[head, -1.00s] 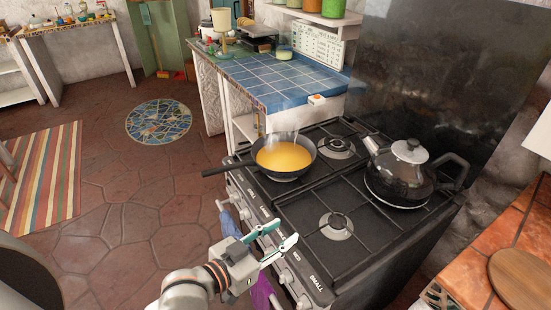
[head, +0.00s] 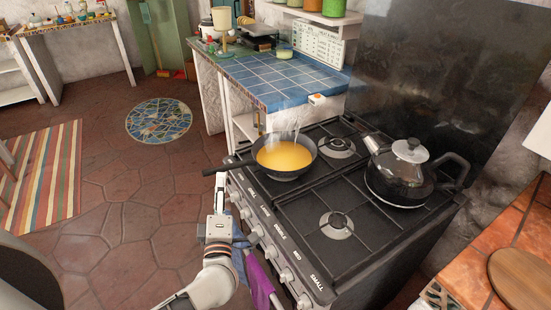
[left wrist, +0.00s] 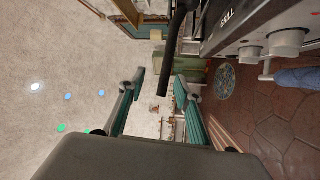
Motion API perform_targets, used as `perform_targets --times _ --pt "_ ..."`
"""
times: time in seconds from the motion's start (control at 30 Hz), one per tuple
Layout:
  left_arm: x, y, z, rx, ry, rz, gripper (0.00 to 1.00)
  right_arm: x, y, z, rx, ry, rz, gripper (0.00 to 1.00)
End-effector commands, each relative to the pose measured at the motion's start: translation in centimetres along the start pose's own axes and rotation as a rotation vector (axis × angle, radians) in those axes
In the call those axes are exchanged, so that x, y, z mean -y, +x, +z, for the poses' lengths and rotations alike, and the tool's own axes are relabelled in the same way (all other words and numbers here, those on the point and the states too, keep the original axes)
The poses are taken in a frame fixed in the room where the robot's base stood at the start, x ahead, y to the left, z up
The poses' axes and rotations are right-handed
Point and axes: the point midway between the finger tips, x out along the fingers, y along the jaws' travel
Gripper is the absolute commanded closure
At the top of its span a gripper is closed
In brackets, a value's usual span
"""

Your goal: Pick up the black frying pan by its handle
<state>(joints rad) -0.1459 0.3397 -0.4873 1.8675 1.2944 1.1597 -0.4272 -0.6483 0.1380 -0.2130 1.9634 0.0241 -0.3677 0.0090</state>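The black frying pan (head: 314,161) sits on the far left burner of the stove, holding yellow-orange contents. Its black handle (head: 229,167) sticks out to the left past the stove's front edge. My left gripper (head: 221,183) is just below the handle in the head view, pointing toward it. My right gripper is in neither view.
The black stove (head: 290,215) carries a kettle (head: 400,172) at the back right. Its front has several knobs, and blue and purple cloths (head: 260,281) hang there. A blue-tiled counter (head: 283,77) adjoins behind.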

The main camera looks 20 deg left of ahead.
Motion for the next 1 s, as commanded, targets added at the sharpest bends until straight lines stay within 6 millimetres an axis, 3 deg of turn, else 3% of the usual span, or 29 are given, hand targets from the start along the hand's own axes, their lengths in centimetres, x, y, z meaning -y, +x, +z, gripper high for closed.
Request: perform_targets --times 0.37,0.7,1.0 --pt "0.9 3.2 -0.6 -0.025 -0.016 -0.026 0.66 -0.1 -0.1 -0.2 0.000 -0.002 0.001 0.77" --pt "1.3 7.5 -0.6 -0.024 -0.015 -0.025 0.66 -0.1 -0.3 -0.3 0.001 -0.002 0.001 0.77" --pt "1.4 7.9 -0.6 -0.023 -0.015 -0.025 0.66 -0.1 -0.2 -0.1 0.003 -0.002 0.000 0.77"
